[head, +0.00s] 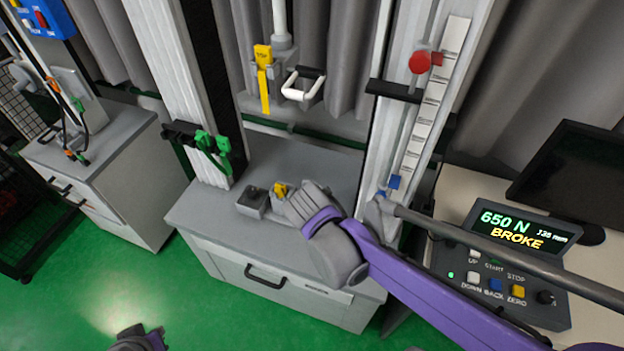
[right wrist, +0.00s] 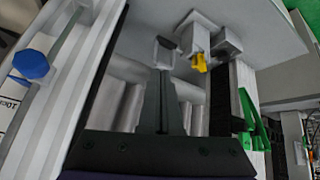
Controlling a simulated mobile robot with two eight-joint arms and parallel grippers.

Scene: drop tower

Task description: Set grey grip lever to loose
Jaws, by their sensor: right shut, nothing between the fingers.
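The lower grip is a pair of small grey blocks (head: 253,203) on the cabinet top, one with a dark top and one with a yellow piece (head: 279,189). The yellow piece also shows in the right wrist view (right wrist: 199,64). The upper grip holds a yellow strip (head: 264,88), with a pale, black-barred handle (head: 303,84) beside it. I cannot tell which part is the grey grip lever; my right wrist may hide some of it. My right gripper (right wrist: 164,52) is shut and empty, near the lower grip. A dark piece of my left gripper (head: 155,338) shows at the bottom edge; its jaws are unclear.
A control box (head: 500,255) reads "650 N" and "BROKE" at right, near a dark monitor (head: 575,175). The frame column carries a red knob (head: 420,62) and a blue marker (head: 394,182). A green clamp (head: 213,148) is on the left column. Green floor is open at lower left.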

